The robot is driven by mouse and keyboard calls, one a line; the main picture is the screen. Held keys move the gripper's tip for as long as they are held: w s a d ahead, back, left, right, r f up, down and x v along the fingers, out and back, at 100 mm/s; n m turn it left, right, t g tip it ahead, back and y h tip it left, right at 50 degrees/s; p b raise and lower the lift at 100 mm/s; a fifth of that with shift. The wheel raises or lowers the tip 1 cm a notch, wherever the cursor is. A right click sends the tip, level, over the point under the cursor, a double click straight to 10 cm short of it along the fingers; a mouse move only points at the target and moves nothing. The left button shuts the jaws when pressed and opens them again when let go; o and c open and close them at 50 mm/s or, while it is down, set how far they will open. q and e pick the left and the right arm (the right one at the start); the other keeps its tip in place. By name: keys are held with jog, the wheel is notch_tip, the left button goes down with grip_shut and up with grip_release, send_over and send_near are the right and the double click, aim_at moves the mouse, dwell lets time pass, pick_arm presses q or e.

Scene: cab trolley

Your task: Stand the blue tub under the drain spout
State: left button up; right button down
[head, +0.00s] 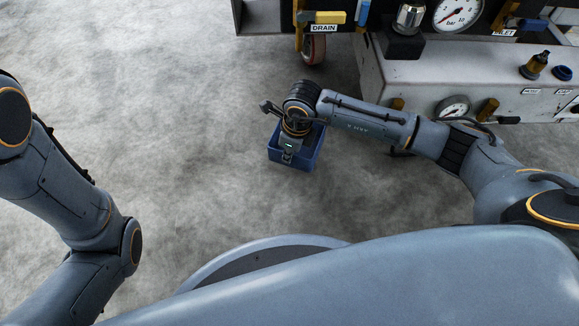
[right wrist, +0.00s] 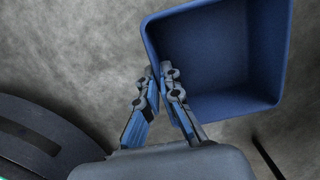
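The blue tub (head: 308,160) is below my right gripper (head: 289,155) in the head view, open side up, partly hidden by my wrist. Whether it touches the floor is unclear. In the right wrist view the tub (right wrist: 225,55) looks empty. My right gripper (right wrist: 159,70) has its fingertips close together at the tub's left wall, one on each side, shut on that wall. The DRAIN label (head: 323,28) is on the trolley at the top, with a yellow lever (head: 328,17) above it. The spout's outlet is not clearly seen. My left gripper is out of view.
The trolley (head: 430,75) fills the top right, with gauges, valves and a protruding box. The grey floor (head: 180,110) is clear left of the tub and between tub and wheel.

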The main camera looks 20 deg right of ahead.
aim_at(288, 165)
notch_tip(288, 165, down, 5)
jog(key=b, duration=0.3)
jog(key=shift+f, duration=0.2)
jog(key=shift+r, duration=0.2)
jog(key=shift+f, duration=0.15)
jog(key=c, duration=1.5)
grip_release()
jog(key=r+p, duration=0.3)
jog(key=r, duration=0.1)
jog(key=d+r+p, duration=0.1)
jog(key=r+p, duration=0.2)
jog(key=r, duration=0.1)
jog(key=s+r+p, duration=0.1)
jog(key=r+p, duration=0.2)
jog(key=r, duration=0.1)
jog(key=shift+s+d+r, duration=0.1)
jog(key=shift+d, duration=0.05)
